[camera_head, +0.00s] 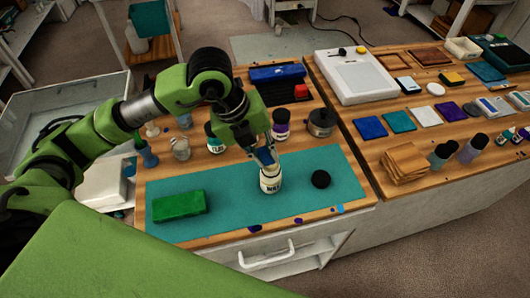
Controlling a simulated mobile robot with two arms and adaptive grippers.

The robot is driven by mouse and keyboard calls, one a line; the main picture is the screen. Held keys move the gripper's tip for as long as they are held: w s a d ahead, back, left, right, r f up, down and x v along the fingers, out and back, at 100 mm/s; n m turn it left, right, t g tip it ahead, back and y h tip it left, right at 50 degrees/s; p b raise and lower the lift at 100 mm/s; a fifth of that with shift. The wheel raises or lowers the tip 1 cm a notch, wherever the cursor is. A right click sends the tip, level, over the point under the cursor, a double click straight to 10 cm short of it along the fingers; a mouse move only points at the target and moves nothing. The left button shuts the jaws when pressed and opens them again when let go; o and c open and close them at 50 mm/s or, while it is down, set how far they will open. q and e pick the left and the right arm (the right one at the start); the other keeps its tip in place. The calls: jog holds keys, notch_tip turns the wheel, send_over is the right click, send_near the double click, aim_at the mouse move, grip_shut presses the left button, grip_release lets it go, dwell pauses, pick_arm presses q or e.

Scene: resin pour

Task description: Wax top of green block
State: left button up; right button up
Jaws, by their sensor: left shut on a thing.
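A green block (179,206) lies flat on the left part of the teal mat (235,205). A white jar (270,183) with dark lettering stands upright on the mat, right of the block. A round black lid (320,179) lies on the mat to the right of the jar. My left gripper (267,160) points down at the jar's mouth, shut on a small blue-grey cloth-like piece. The fingers hide most of that piece and the jar's opening, so I cannot tell how far it reaches inside. My right gripper is not in view.
Behind the mat stand a purple-labelled jar (281,124), a metal pot (321,122), a glass jar (181,148) and a blue case (276,73). The right table holds coloured tiles, wooden boards (405,163) and bottles. The mat's front left and right end are mostly clear.

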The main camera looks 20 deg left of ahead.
aim_at(265, 150)
pick_arm(q)
jog(key=shift+s, duration=0.1)
jog(key=shift+r+p, duration=0.7)
jog(key=shift+r, duration=0.2)
jog(key=shift+r+p, duration=1.55)
jog(key=shift+r, duration=1.05)
jog(key=shift+f, duration=0.1)
